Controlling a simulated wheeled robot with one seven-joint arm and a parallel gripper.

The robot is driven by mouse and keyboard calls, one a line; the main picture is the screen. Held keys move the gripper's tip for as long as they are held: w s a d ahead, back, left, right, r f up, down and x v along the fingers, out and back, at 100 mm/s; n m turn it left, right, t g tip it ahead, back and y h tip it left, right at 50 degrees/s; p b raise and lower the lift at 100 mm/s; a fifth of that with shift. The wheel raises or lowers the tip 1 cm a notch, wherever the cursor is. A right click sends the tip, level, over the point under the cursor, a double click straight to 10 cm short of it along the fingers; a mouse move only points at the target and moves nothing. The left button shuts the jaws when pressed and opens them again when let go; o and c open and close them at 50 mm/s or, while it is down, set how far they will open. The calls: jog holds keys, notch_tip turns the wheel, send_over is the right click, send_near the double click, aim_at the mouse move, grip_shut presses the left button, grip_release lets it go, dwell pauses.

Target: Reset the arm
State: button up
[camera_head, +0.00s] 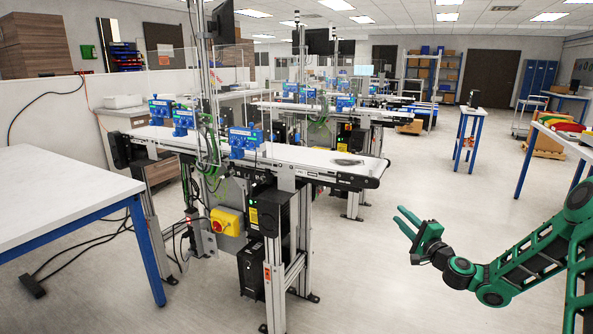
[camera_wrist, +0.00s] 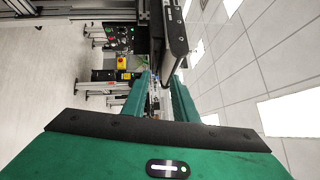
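My green and black arm reaches in from the right side of the head view. My gripper (camera_head: 404,222) points left toward the near belt conveyor (camera_head: 300,158) and stays apart from it, over open floor. Its two green fingers are spread with a gap between them and hold nothing. In the wrist view the two fingers (camera_wrist: 161,98) stand apart, with the conveyor's end seen sideways beyond them. The picture there is turned on its side.
A white table with blue legs (camera_head: 60,190) stands at the left. A yellow and red switch box (camera_head: 226,221) hangs under the near conveyor. A small blue-legged stand (camera_head: 470,130) is farther back. Cables lie on the left floor. The floor around my gripper is clear.

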jog(key=s+a+f+n+g+y, duration=0.1)
jog(key=s+a+f+n+g, duration=0.1)
jog(key=s+a+n+g, duration=0.75)
jog(key=s+d+r+g+h, duration=0.2)
jog(key=s+d, duration=0.3)
jog(key=s, duration=1)
jog(key=s+d+r+g+h, duration=0.2)
jog(key=s+d+r+g, duration=0.1)
jog(key=s, duration=1.3)
jog(key=s+d+r+g+h, duration=0.2)
jog(key=s+d, duration=0.4)
jog(key=s, duration=0.9)
jog(key=shift+s+d+r+g+h, duration=0.35)
jog(key=shift+r+g, duration=0.25)
jog(key=shift+g, duration=0.45)
